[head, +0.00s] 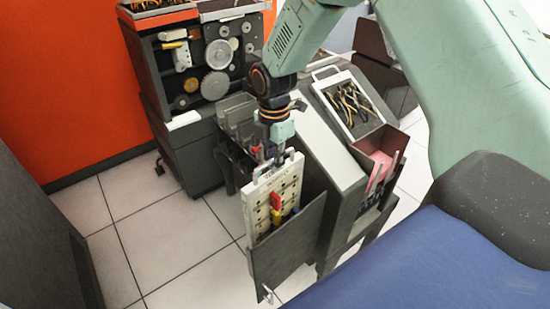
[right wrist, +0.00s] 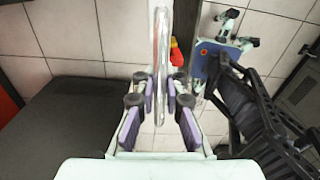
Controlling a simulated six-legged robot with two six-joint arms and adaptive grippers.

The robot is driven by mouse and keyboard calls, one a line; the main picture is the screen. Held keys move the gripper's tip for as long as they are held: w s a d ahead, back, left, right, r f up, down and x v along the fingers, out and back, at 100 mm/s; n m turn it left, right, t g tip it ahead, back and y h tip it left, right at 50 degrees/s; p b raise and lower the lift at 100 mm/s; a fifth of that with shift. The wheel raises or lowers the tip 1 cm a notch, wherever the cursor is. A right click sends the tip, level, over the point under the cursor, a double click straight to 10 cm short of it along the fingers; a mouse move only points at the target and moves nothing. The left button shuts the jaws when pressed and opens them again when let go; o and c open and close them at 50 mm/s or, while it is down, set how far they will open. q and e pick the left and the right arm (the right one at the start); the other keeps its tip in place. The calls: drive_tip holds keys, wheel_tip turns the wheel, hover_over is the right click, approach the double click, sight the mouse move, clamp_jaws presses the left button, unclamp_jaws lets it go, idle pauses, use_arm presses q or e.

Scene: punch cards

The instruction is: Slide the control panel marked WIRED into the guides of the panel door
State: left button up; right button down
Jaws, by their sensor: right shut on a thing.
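The control panel (head: 264,203) is a cream-white upright plate with rows of dark sockets, red, yellow and blue plugs, and dark lettering near its top, too small to read surely. My right gripper (head: 271,158) is shut on its top, from above. In the right wrist view the panel (right wrist: 161,50) is seen edge-on, running between the purple finger pads of my right gripper (right wrist: 160,127). The panel door (head: 288,248) is a dark grey plate standing open. It hides the panel's lower right part. I cannot tell whether the panel's edges are in the guides. My left gripper is not in view.
A cabinet with gears (head: 208,65) stands behind. Tiled floor (head: 170,240) is free at left.

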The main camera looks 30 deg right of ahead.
sight(275, 188)
drive_tip(key=shift+w+f+b, duration=0.1)
drive_tip(key=shift+f+b, duration=0.6)
drive_tip(key=shift+f, duration=0.75)
drive_tip(key=shift+r+p, duration=0.1)
drive_tip(key=shift+p, duration=0.3)
drive_tip(key=shift+f+b, duration=2.2)
drive_tip(key=shift+f, duration=1.4)
drive_tip(key=shift+f, duration=0.1)
drive_tip(key=shift+f+b, duration=2.35)
drive_tip(key=shift+f, duration=1.05)
